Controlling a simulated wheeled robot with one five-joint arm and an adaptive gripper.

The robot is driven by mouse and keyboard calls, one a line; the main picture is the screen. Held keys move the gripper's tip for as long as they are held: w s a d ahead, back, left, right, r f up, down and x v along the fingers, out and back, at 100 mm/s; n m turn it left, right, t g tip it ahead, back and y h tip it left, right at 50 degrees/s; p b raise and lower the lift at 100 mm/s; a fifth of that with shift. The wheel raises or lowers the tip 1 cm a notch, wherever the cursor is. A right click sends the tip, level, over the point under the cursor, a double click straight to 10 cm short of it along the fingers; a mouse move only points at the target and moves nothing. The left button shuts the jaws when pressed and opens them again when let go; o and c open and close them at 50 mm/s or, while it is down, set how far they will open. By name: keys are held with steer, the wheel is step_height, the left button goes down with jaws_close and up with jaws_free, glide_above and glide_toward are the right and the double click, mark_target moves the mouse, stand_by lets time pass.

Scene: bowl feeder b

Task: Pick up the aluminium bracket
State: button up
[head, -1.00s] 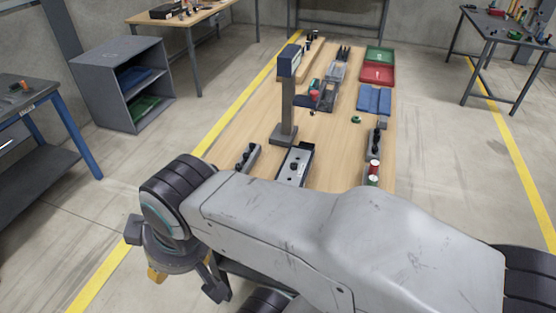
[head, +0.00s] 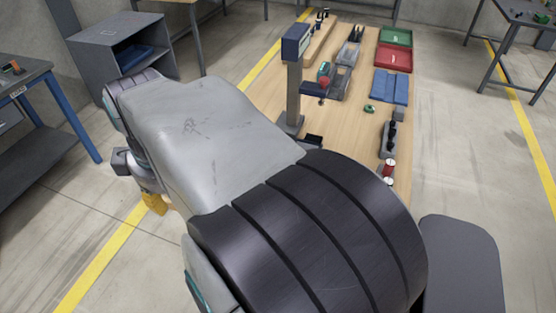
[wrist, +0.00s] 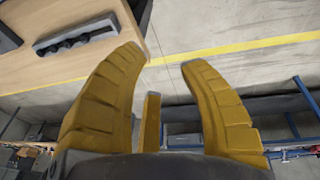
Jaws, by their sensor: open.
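My gripper (wrist: 163,65) is open and empty in the wrist view, its yellow fingers spread over the concrete floor beside the table edge. In the head view part of my gripper (head: 153,203) shows as a yellow patch at the left, with my arm covering most of the rest. I cannot make out the aluminium bracket for certain in either view. My arm hides the near part of the wooden table in the head view.
A grey shelf unit (head: 100,35) stands left. The floor beside the table is open.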

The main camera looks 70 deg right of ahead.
steer(key=s+d+f+g+b, duration=0.1)
steer(key=s+d+f+b, duration=0.1)
steer(key=d, duration=0.5)
steer(key=s+d+f+y+b, duration=0.1)
steer(key=s+d+f+b, duration=0.1)
steer(key=s+d+f, duration=0.3)
steer(key=s+d+f+g+b, duration=0.1)
steer(key=s+d+f+b, duration=0.1)
steer(key=s+d, duration=0.5)
steer(key=shift+s+d+f+g, duration=0.1)
steer(key=shift+d+f, duration=0.15)
steer(key=shift+d, duration=0.4)
steer(key=shift+d+f+g, duration=0.1)
steer(key=shift+d+f, duration=0.1)
steer(key=shift+d, duration=0.4)
steer(key=shift+s+d+f+g, duration=0.1)
steer(key=shift+d+f, duration=0.15)
steer(key=shift+d, duration=0.4)
steer(key=shift+a+f, duration=0.15)
steer(key=shift+f, duration=3.1)
steer(key=shift+c, duration=0.3)
jaws_close()
